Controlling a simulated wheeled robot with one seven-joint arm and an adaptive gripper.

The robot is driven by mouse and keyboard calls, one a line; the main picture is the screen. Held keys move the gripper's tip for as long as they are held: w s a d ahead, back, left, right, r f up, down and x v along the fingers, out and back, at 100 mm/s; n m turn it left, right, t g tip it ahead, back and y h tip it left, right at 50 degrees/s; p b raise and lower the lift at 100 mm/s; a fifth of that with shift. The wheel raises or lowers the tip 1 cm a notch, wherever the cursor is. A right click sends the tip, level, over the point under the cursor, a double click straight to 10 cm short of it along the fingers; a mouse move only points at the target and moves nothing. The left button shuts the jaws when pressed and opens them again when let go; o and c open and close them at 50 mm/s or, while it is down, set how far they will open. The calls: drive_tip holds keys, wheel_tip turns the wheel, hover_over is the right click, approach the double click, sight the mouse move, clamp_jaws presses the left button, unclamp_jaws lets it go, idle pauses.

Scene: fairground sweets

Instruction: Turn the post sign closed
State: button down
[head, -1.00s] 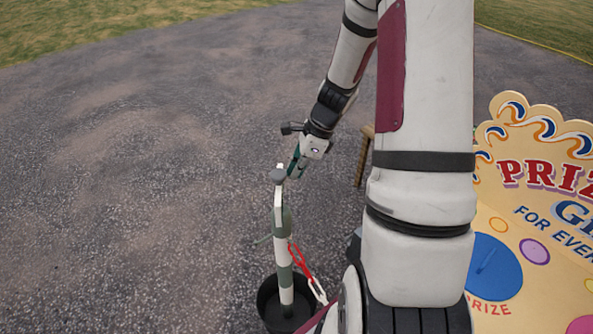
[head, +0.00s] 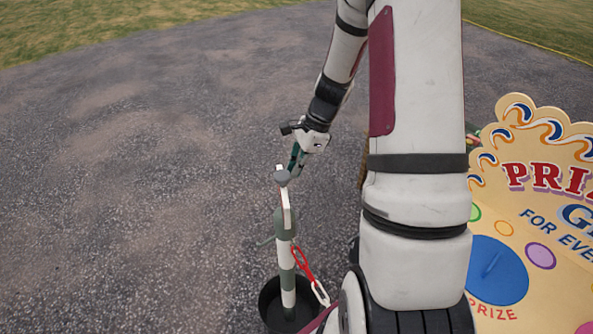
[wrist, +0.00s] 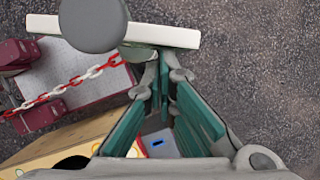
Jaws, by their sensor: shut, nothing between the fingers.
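The post sign (head: 287,205) is a pale panel near the top of a green and white striped post (head: 287,262). I see it almost edge-on in the head view, and its wording is not visible. In the wrist view the sign (wrist: 165,35) is a pale bar across the top, partly under a grey round knob (wrist: 93,22). My gripper (head: 296,160) is shut and empty, right beside the sign's top far end. In the wrist view the fingertips (wrist: 158,66) are at the sign's near side; I cannot tell whether they touch it.
The paved ground (head: 130,190) on the left is clear.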

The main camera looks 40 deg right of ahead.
drive_tip(key=shift+w+a+n+g+b, duration=0.4)
drive_tip(key=shift+w+n, duration=0.1)
drive_tip(key=shift+n, duration=0.55)
drive_tip(key=shift+w+a+n+g+b, duration=0.25)
drive_tip(key=shift+w+n+g, duration=0.2)
drive_tip(key=shift+n, duration=0.6)
